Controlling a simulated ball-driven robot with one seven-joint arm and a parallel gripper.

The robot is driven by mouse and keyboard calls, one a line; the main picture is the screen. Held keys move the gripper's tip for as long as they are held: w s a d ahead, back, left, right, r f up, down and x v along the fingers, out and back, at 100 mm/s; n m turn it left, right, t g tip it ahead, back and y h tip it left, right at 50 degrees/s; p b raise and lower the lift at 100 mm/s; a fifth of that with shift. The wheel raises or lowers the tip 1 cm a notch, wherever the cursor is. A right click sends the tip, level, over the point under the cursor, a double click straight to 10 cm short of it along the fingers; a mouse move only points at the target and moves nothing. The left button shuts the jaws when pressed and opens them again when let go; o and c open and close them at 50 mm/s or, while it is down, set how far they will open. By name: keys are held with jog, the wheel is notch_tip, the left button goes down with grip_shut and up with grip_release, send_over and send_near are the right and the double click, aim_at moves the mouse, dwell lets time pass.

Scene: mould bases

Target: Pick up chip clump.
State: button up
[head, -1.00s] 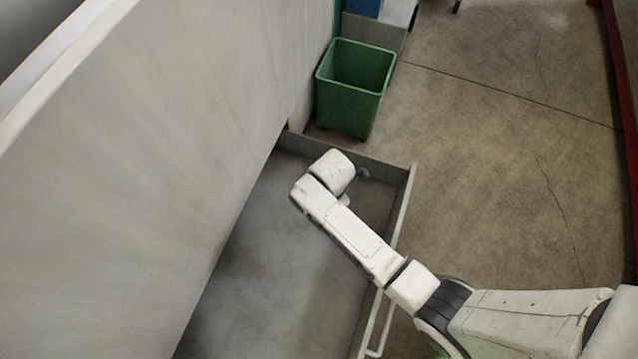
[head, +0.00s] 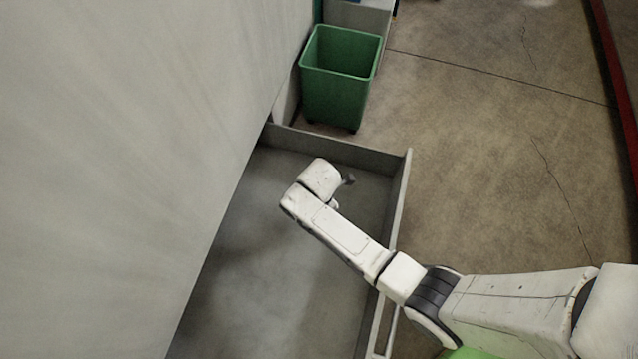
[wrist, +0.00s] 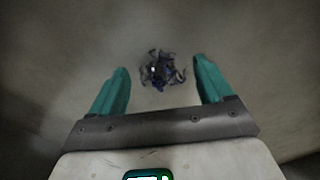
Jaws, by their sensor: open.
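The chip clump (wrist: 162,69) is a small dark, bluish tangle of curled strips on a grey surface. In the wrist view it lies ahead of my gripper (wrist: 162,82), roughly centred between the two teal fingers. The fingers are apart and nothing is held. I cannot tell the remaining height above the clump. In the head view my gripper's end is mostly hidden behind my white wrist, over the grey tray. A small dark bit (head: 348,180) shows beside the wrist; I cannot tell whether it is clump or gripper.
The grey tray (head: 402,190) has low walls on its right and far sides. A tall grey panel (head: 120,150) rises along its left. A green bin (head: 335,90) stands beyond the far wall. The concrete floor on the right is open.

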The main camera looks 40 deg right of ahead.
jog(key=shift+f, duration=0.4)
jog(key=shift+r, duration=0.1)
jog(key=shift+c, duration=0.3)
jog(key=c, duration=1.1)
